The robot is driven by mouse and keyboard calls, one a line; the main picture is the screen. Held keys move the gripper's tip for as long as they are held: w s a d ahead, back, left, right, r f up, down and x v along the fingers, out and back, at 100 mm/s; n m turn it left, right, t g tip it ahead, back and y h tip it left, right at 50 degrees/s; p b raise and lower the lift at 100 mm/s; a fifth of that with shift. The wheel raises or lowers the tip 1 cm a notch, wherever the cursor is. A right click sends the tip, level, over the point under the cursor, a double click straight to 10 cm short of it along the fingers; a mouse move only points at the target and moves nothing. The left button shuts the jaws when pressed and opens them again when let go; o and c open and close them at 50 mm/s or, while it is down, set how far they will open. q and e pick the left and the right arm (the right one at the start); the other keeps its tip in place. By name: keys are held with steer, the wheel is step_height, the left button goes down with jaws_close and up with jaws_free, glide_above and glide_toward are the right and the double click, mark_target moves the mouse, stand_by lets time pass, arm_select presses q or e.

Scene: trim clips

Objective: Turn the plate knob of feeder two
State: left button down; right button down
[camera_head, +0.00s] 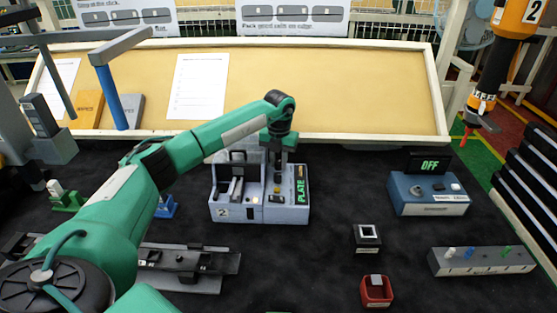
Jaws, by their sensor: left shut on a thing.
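Feeder two (252,213) is a pale grey-blue unit with a "2" label on its front, near the middle of the black table mat. Its upright green display (301,184) reads "PLATE" at its right side. My left gripper (278,167) points down onto the right half of feeder two, just left of that display. It is shut on the plate knob, which the jaws mostly hide, so its turn angle cannot be told. My right gripper is out of view.
A blue box (428,196) with an "OFF" display stands at the right. In front are a black square fixture (367,238), a red bin (376,291) and a grey peg rack (482,261). An orange tool (516,20) hangs at top right. A dark rail (190,268) lies beside my left arm.

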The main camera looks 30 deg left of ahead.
arm_select(q)
steer(key=shift+n, duration=1.1)
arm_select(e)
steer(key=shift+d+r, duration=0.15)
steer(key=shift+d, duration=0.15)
arm_select(q)
steer(key=c, duration=1.2)
jaws_free()
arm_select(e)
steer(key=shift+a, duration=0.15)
